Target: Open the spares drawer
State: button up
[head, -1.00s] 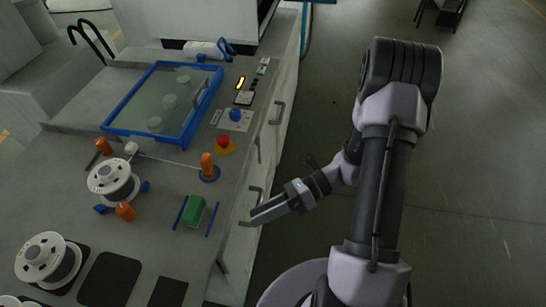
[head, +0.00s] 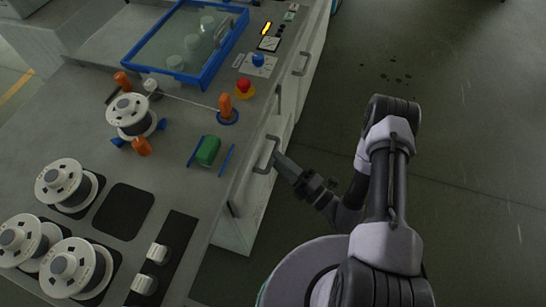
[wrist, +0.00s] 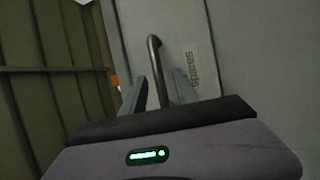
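The fingers stand apart on either side of the bar with a gap visible, so my gripper is open around the handle. In the head view my gripper (head: 282,165) is at the handle (head: 267,154) on the cabinet's right side. The drawer looks closed.
The worktop (head: 185,145) carries wire spools (head: 135,118), a green block (head: 208,151) and a red button (head: 244,86). The floor (head: 450,140) to the right is clear.

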jog(key=shift+x, duration=1.5)
grip_shut()
